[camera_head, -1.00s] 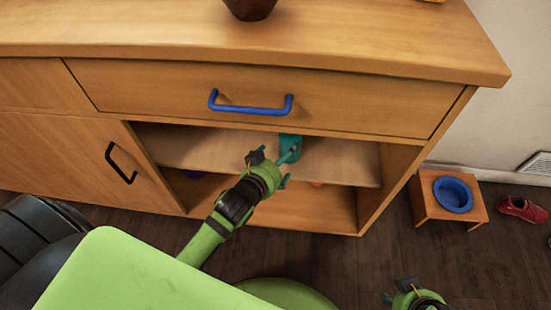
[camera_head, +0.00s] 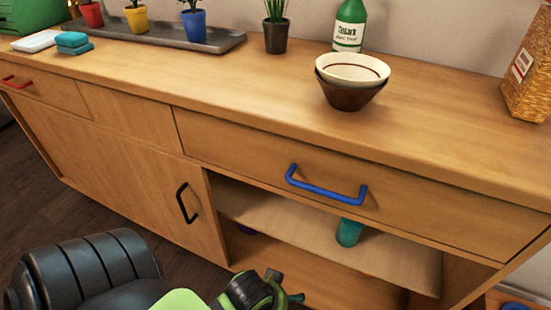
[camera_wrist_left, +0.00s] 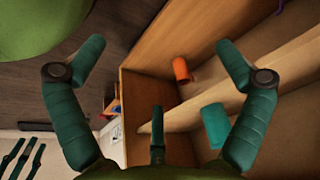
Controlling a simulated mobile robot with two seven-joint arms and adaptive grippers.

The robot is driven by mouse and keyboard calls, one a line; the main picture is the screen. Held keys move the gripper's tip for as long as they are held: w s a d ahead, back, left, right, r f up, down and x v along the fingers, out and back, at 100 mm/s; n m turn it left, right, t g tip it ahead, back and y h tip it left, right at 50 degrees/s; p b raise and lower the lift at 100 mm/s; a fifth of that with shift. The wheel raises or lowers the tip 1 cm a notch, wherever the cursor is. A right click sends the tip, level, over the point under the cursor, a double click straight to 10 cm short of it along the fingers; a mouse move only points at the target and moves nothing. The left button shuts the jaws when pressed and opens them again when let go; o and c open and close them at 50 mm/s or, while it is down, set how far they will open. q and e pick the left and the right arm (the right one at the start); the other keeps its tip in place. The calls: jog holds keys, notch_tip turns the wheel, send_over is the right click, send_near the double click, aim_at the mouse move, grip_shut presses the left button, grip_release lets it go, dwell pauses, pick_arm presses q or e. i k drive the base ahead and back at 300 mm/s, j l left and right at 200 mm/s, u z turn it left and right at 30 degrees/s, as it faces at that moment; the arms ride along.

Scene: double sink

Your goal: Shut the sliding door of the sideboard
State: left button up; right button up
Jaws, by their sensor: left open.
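The sideboard (camera_head: 400,150) has a wooden sliding door (camera_head: 150,190) with a black handle (camera_head: 187,203). The door stands at the left of an open compartment (camera_head: 320,235), so the shelf inside is exposed. My left gripper (camera_head: 285,290) is at the bottom edge of the head view, partly cut off, in front of the compartment and to the right of the handle. In the left wrist view its teal fingers (camera_wrist_left: 160,60) are spread with nothing between them, facing the compartment's inside. My right gripper is not in view.
A teal cup (camera_head: 350,232) stands on the shelf; an orange cup (camera_wrist_left: 181,70) shows in the left wrist view. A drawer with a blue handle (camera_head: 325,188) is above the opening. Stacked bowls (camera_head: 350,95), a green bottle (camera_head: 349,25) and potted plants stand on top.

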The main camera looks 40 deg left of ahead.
aim_at(171, 195)
jog(key=u, duration=2.5)
jog(key=i+j+u, duration=0.1)
jog(key=i+j, duration=0.6)
jog(key=i, duration=0.1)
